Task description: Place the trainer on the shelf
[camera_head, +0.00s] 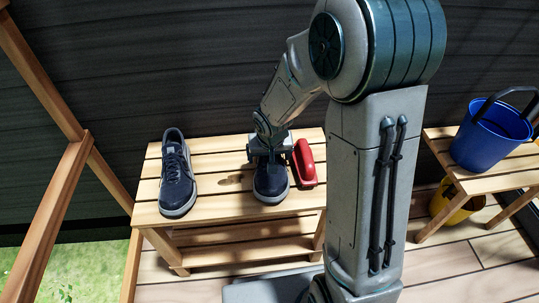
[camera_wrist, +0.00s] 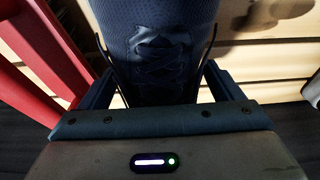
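One dark navy trainer (camera_head: 177,172) with a grey sole stands free on the slatted wooden shelf (camera_head: 222,208), towards its left side. A second dark trainer (camera_head: 271,181) is upright on the same shelf, right of the first, with its toe towards the front. My gripper (camera_head: 268,152) is down over its rear part. In the wrist view the laced upper (camera_wrist: 160,60) lies between my two fingers (camera_wrist: 158,85). I cannot tell whether the fingers press on it. Its heel is hidden by my gripper.
A red object (camera_head: 304,163) lies close to the right of the second trainer; its red side also shows in the wrist view (camera_wrist: 38,62). A wooden stand (camera_head: 490,182) with a blue bucket (camera_head: 490,133) is at right, and a yellow bucket (camera_head: 452,207) sits below. Free shelf room lies between the trainers.

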